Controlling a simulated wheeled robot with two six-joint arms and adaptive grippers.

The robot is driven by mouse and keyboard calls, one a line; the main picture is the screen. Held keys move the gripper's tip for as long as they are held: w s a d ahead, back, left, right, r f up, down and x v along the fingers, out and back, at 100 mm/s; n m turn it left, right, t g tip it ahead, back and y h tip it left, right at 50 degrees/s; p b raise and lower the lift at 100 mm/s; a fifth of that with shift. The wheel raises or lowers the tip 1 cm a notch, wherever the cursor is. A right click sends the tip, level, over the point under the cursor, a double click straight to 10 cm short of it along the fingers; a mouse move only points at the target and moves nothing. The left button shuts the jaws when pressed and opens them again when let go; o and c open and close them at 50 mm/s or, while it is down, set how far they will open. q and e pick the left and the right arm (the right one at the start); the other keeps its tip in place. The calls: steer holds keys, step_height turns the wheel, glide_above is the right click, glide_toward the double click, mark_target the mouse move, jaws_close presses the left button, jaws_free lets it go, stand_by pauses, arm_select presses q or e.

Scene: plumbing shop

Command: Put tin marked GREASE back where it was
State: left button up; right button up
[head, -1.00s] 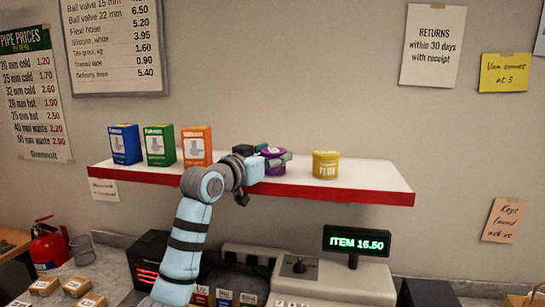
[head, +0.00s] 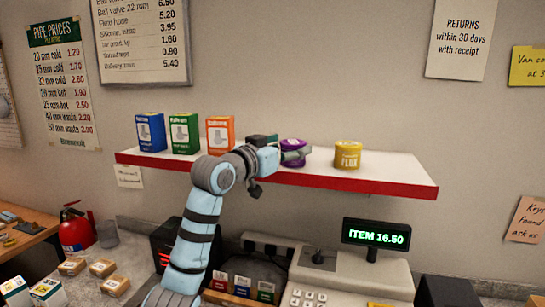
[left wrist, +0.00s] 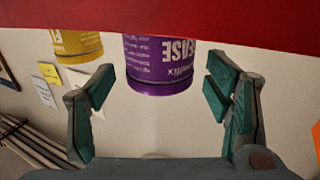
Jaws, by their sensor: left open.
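The purple GREASE tin (head: 293,146) stands on the red-edged white shelf (head: 390,178), left of the yellow FLUX tin (head: 348,155). In the left wrist view the purple tin (left wrist: 160,70) shows upside down, with "EASE" readable and its other end hidden by the red shelf edge (left wrist: 200,22). My left gripper (head: 296,154) is at the shelf's front, partly covering the tin in the head view. In the wrist view its two fingers (left wrist: 160,88) are spread wide, with the tin between and beyond them, apart from both. My right gripper is not in view.
Blue (head: 150,132), green (head: 184,133) and orange (head: 220,134) boxes stand on the shelf's left. The shelf right of the FLUX tin is clear. Below are a till (head: 340,275) with a lit display (head: 376,237), a fire extinguisher (head: 75,230) and small boxes.

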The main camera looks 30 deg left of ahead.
arm_select(q)
steer(key=s+a+b, duration=0.1)
steer(key=s+b, duration=0.1)
steer(key=s, duration=0.7)
steer(key=shift+s+a+b, duration=0.15)
steer(key=shift+s+b, duration=0.1)
steer(key=shift+b, duration=0.1)
steer(key=shift+f, duration=0.1)
